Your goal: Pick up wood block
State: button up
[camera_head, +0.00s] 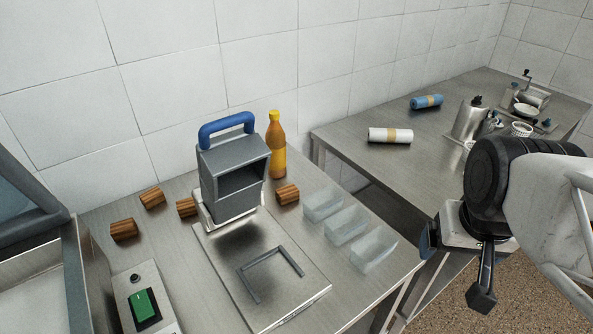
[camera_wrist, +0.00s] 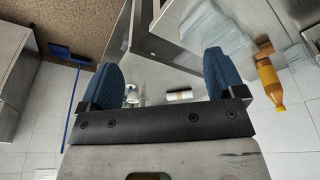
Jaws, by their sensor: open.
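Several brown wood blocks stand on the left metal table in the head view. One block (camera_head: 124,229) is at the far left, and another (camera_head: 152,198) is behind it. A third block (camera_head: 187,207) is just left of the grey machine, and one more (camera_head: 287,194) is just right of it. My gripper (camera_head: 455,268) is at the right, beyond the table's right edge and well away from the blocks. In the wrist view, my gripper (camera_wrist: 163,75) has its two blue-padded fingers wide apart with nothing between them.
The grey machine (camera_head: 235,180) with a blue handle and a yellow bottle (camera_head: 278,150) stand near the blocks. Clear containers (camera_head: 346,224) line the table's right side. A white roll (camera_head: 390,135) lies on the other table (camera_head: 370,165). A green-switch box (camera_head: 145,305) is front left.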

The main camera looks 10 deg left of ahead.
jog(key=c, duration=0.3)
dwell(0.5)
jog(key=w+a+f+m+g+y, duration=0.1)
jog(key=w+a+m, duration=0.1)
jog(key=w+a, duration=0.6)
jog(key=w+a+f+m+g+y, duration=0.1)
jog(key=w+a+m+g, duration=0.2)
jog(key=w, duration=0.8)
jog(key=w+a+f+m+y, duration=0.1)
jog(key=w+a+f+m, duration=0.1)
jog(key=w+a+f, duration=0.4)
jog(key=w+a+f+m+g, duration=0.1)
jog(key=w+a+f+m, duration=0.2)
jog(key=w+a+f, duration=0.4)
jog(key=w+a, duration=0.2)
jog(key=a, duration=0.4)
jog(key=shift+f+y, duration=0.3)
jog(key=shift+y, duration=0.1)
jog(key=shift+a, duration=0.1)
